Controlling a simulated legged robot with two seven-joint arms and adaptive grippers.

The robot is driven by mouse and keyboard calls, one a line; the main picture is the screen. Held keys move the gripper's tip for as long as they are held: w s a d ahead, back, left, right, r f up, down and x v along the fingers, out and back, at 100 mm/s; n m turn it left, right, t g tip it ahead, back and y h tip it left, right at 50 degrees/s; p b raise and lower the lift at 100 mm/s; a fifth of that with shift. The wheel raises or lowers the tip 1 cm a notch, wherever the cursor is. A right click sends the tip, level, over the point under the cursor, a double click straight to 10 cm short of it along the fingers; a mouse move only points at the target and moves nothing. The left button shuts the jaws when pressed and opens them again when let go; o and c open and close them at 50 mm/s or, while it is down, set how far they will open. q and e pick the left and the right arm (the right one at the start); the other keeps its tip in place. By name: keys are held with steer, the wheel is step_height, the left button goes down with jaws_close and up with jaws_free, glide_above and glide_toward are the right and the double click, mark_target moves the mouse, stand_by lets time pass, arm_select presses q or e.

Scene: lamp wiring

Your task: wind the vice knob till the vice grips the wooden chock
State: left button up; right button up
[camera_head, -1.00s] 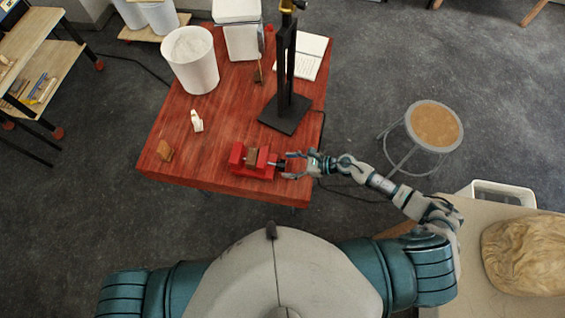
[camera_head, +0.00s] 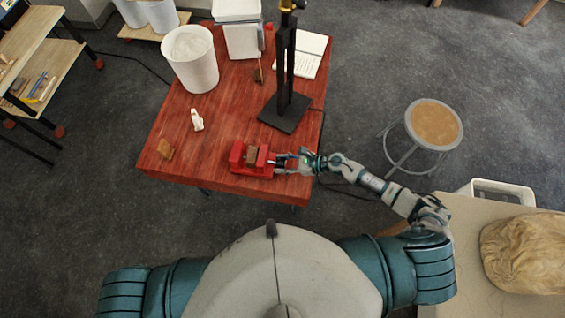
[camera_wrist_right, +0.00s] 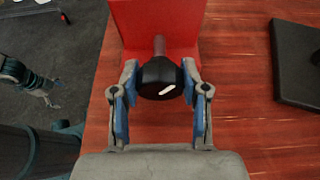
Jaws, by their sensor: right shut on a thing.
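The red vice (camera_head: 238,158) sits near the front edge of the red table, and its red body also shows in the right wrist view (camera_wrist_right: 180,20). The brown wooden chock (camera_head: 252,154) is between its jaws; I cannot tell whether both jaws touch it. The black vice knob (camera_wrist_right: 160,77), with a white mark, is on a grey screw rod. My right gripper (camera_head: 281,163) is at the vice's right end. In the right wrist view its blue-padded fingers (camera_wrist_right: 157,88) are shut on the knob from both sides. My left gripper (camera_wrist_right: 45,92) shows small at the left there, its fingers unclear.
A black lamp stand (camera_head: 284,122) stands behind the vice. A white figure (camera_head: 197,120) and a wooden block (camera_head: 165,149) lie on the table to the left. A white bin (camera_head: 190,62) and an open book (camera_head: 309,52) are farther back. A stool (camera_head: 433,124) stands right of the table.

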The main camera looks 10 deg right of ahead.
steer(key=shift+w+m, duration=0.1)
steer(key=shift+m, duration=0.2)
stand_by(0.4)
steer(key=m+g+b, duration=0.2)
steer(key=shift+w+d+m+y, duration=0.1)
steer(key=shift+m+y, duration=0.2)
steer(key=shift+y, duration=0.1)
steer(key=shift+m+g+y+b, duration=0.4)
steer(key=shift+m+g+b, duration=0.1)
steer(key=shift+m+b, duration=0.3)
steer(key=shift+w+r, duration=0.1)
steer(key=o, duration=0.9)
steer(key=shift+c, duration=0.2)
steer(key=o, duration=0.3)
